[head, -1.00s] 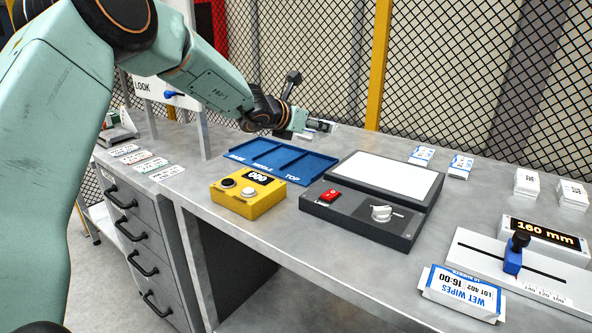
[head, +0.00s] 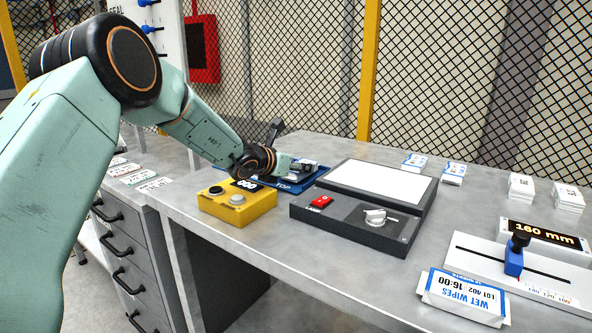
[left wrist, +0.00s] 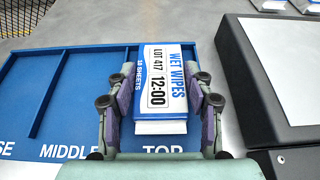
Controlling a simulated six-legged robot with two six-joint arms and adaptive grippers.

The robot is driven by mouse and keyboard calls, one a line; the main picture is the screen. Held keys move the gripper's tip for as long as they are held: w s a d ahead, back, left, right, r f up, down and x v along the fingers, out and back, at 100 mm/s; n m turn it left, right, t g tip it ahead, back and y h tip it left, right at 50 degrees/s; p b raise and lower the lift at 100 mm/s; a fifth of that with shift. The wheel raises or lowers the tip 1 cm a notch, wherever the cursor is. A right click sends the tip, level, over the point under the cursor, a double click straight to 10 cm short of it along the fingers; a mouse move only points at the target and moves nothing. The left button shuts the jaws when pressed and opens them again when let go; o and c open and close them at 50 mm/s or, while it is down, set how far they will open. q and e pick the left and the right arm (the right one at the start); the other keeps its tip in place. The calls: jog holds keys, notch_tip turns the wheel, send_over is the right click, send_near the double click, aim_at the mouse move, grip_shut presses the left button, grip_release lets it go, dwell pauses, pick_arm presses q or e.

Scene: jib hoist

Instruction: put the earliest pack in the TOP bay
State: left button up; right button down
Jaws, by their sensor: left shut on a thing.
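In the left wrist view my left gripper (left wrist: 159,80) is shut on a white and blue wet wipes pack (left wrist: 163,95), marked LOT 417 and 12:00. The pack is at the TOP bay of the blue tray (left wrist: 85,85), lined up lengthwise with it; I cannot tell if it touches the bay floor. The MIDDLE bay looks empty. In the head view the left gripper (head: 303,167) is low at the tray (head: 284,188) and hides much of it. Another wet wipes pack (head: 462,295), marked LOT 402 and 16:00, lies at the front right. My right gripper is not in view.
A yellow counter box (head: 237,204) stands in front of the tray. A dark light-panel unit (head: 345,225) is close on its right. Small packs (head: 414,162) and white stacks (head: 521,188) lie at the back. A 160 mm gauge (head: 515,262) is at the right.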

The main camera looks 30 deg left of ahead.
pick_arm(q)
jog(key=shift+w+f, duration=0.1)
jog(key=shift+d, duration=0.15)
jog(key=o, duration=0.7)
jog(key=shift+f, duration=0.1)
jog(key=o, duration=0.5)
